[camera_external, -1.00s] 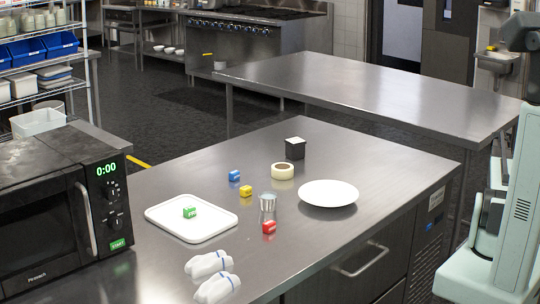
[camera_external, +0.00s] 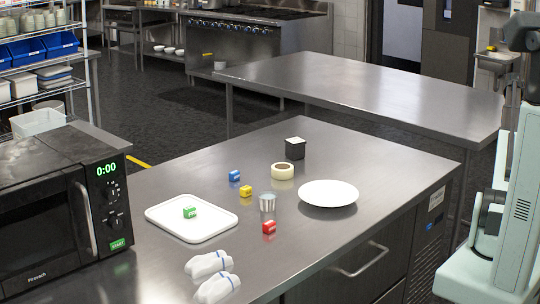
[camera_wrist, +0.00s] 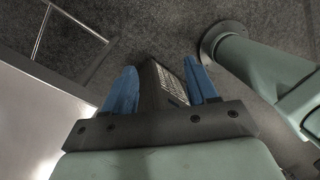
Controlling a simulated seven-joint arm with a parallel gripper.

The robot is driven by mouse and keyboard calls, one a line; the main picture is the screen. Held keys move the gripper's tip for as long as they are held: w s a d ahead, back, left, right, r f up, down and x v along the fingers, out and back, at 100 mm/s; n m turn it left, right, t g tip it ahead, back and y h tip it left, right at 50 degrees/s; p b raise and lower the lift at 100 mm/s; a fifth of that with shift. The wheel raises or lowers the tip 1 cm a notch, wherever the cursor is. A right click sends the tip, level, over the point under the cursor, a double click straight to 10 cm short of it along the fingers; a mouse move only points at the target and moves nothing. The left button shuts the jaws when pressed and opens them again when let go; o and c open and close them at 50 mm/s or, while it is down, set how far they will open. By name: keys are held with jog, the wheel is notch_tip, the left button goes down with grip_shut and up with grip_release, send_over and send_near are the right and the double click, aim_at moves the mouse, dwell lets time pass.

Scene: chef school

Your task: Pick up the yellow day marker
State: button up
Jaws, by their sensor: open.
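The yellow day marker (camera_external: 245,191) is a small yellow block on the steel counter (camera_external: 330,240). No marker is in the wrist view. My arm stands at the right edge of the external view, well away from the yellow marker.
A green marker (camera_external: 190,212) lies on the tray. A red marker (camera_external: 269,227) lies in front of the cup.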

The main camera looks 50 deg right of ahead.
jog(key=w+a+r+n, duration=0.1)
jog(key=w+a, duration=0.7)
jog(key=w, duration=0.6)
jog(key=w+a+n+t, duration=0.1)
jog(key=w+a, duration=0.8)
jog(key=w, duration=0.5)
jog(key=w+a+r+n, duration=0.1)
jog(key=w+a, duration=0.7)
jog(key=w, duration=0.6)
jog(key=w+a+n, duration=0.1)
jog(key=w+a, duration=0.6)
jog(key=a, duration=0.6)
jog(key=w+a+n, duration=0.1)
jog(key=w+a, duration=0.6)
jog(key=a, duration=0.5)
jog(key=n+t, duration=0.1)
jog(key=n, duration=0.2)
send_over(246, 187)
jog(key=f, duration=0.6)
jog(key=shift+s, duration=0.25)
jog(key=shift+w+f, duration=0.15)
jog(key=shift+f, duration=1.25)
jog(key=shift+w+f, duration=0.1)
jog(key=shift+f, duration=1.3)
